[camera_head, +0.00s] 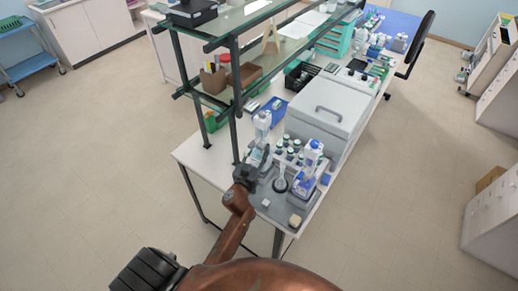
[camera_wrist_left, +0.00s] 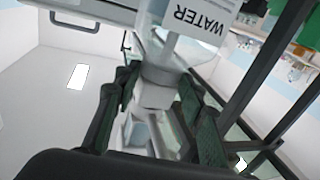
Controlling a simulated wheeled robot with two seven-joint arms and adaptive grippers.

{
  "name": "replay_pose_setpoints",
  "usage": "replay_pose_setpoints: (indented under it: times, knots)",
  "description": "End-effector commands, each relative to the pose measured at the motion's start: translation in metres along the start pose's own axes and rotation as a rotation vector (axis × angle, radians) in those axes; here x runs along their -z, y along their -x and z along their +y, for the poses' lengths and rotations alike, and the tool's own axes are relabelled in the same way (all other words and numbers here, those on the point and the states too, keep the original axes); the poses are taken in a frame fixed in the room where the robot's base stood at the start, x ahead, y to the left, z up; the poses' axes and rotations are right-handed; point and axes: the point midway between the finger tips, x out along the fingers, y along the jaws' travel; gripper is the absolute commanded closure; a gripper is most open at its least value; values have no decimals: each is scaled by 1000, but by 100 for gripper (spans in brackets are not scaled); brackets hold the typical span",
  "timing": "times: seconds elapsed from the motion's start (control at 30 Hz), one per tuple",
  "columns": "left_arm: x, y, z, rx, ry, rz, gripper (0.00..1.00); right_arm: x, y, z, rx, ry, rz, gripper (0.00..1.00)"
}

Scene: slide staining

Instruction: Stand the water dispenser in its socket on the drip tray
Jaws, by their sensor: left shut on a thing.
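My left gripper (camera_head: 259,157) is over the near left part of the bench, shut on the water dispenser. In the left wrist view, the dispenser (camera_wrist_left: 197,22) is a pale container with a white label reading WATER, upside down in that picture. The dark green fingers (camera_wrist_left: 158,105) close around its narrower pale part. The grey drip tray (camera_head: 265,204) lies at the near end of the bench. A dark ring with a pale piece (camera_head: 280,185) stands on it; I cannot tell whether this is the socket. My right gripper is out of view.
A blue-and-white bottle (camera_head: 312,155) stands right of the gripper, with several small dark-capped bottles (camera_head: 290,153) behind. A large grey box (camera_head: 326,108) stands farther back. The shelf frame's dark post (camera_head: 234,125) rises close to the gripper. The tray's front left is fairly clear.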

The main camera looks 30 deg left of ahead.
Motion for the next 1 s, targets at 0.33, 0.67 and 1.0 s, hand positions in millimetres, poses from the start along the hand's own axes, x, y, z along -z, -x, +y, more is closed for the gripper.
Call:
replay_pose_setpoints:
  times: [0.33, 0.67, 1.0]
  knots:
    - [3, -1, 1, -4, 0, 8, 92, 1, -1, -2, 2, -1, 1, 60]
    - [-2, -1, 0, -4, 0, 7, 92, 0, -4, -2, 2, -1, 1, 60]
    - [-7, -1, 0, -6, 1, 8, 92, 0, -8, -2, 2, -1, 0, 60]
